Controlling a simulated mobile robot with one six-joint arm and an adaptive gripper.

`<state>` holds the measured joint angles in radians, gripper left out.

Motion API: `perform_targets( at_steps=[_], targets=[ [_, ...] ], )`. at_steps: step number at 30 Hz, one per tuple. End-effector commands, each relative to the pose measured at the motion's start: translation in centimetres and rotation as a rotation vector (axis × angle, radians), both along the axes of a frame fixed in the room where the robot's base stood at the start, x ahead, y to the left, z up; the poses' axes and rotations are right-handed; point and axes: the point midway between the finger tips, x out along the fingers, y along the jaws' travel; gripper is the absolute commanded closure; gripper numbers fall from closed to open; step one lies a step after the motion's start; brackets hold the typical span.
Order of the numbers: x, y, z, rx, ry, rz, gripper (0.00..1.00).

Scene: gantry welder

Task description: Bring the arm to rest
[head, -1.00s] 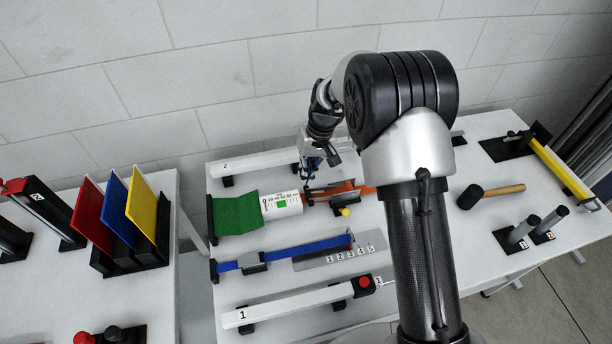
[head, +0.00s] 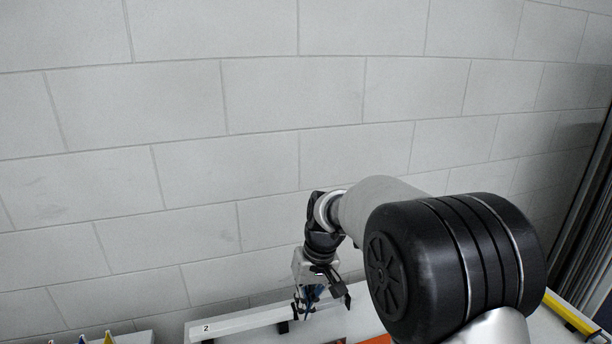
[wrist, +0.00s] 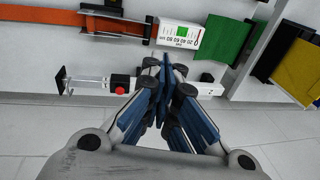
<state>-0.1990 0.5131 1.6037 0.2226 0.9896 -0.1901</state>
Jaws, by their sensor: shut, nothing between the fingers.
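My gripper (head: 308,308) hangs from my wrist near the back edge of the table in the head view, above the white bar marked 2 (head: 240,323). In the wrist view my gripper (wrist: 161,66) shows its blue fingers closed together with nothing held. My arm is bent, with its large black joint at the lower right of the head view.
In the wrist view are an orange strap (wrist: 45,17), a white gauge box (wrist: 181,33), a green cloth (wrist: 224,38), a yellow panel (wrist: 298,70) and a red button (wrist: 120,90). A block wall (head: 250,120) fills the background.

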Motion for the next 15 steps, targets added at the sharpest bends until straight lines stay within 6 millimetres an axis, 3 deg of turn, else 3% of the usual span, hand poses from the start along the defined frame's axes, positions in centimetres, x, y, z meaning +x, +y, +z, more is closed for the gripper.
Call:
perform_targets(
  at_steps=[1, 6, 10, 15],
  targets=[
    [-1.3, -1.3, 2.3, -0.006, -0.029, -0.019, 1.00],
    [-6.5, -5.1, 7.4, -0.031, -0.103, -0.079, 1.00],
    [-11.2, -7.7, 10.0, -0.052, -0.162, -0.126, 1.00],
    [-17.7, -10.7, 11.5, -0.079, -0.237, -0.188, 1.00]
  ],
)
